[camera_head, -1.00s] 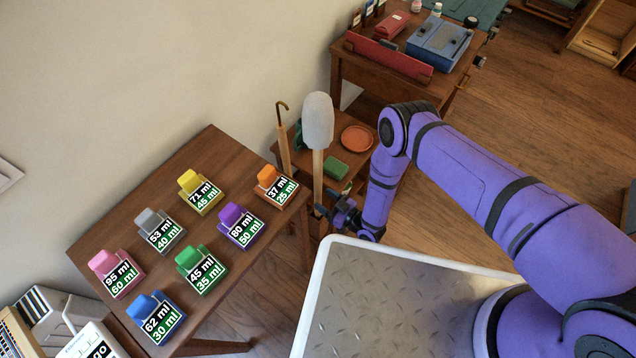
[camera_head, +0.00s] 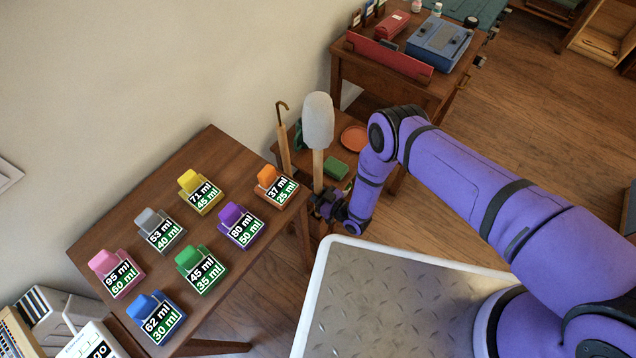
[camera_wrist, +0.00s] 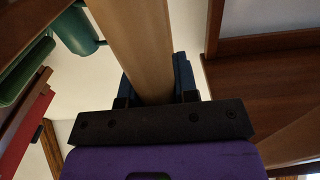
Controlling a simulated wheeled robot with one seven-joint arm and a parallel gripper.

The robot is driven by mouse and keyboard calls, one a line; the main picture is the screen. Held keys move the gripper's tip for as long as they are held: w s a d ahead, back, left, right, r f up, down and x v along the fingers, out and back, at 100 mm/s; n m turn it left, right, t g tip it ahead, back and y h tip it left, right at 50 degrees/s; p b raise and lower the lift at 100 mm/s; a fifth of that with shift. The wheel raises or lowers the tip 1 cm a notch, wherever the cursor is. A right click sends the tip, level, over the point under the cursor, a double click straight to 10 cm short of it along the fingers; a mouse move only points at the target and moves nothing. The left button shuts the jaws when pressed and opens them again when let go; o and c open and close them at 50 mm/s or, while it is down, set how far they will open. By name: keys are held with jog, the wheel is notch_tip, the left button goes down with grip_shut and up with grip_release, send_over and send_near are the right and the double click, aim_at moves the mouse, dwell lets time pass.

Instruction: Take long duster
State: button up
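The long duster stands upright, with a pale grey fluffy head (camera_head: 318,121) and a straight light-wood handle (camera_head: 318,168). My gripper (camera_head: 323,206) is at the lower part of the visible handle. In the wrist view the handle (camera_wrist: 138,45) passes between the two dark fingers of my gripper (camera_wrist: 156,85), with one finger on each side. Little or no gap shows beside the handle, but I cannot tell whether the fingers press on it. The handle's lower end is hidden.
A hooked wooden cane (camera_head: 283,140) stands just left of the duster. A low shelf behind bears an orange plate (camera_head: 354,138) and a green box (camera_head: 336,168). A table (camera_head: 130,222) with several coloured labelled holders stands at left. A red-and-blue-laden desk (camera_head: 405,85) is behind.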

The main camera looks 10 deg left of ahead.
jog(key=shift+r, duration=0.1)
grip_shut()
notch_tip(320, 180, up, 28)
jog(key=shift+f, duration=0.1)
dwell(0.6)
dwell(0.5)
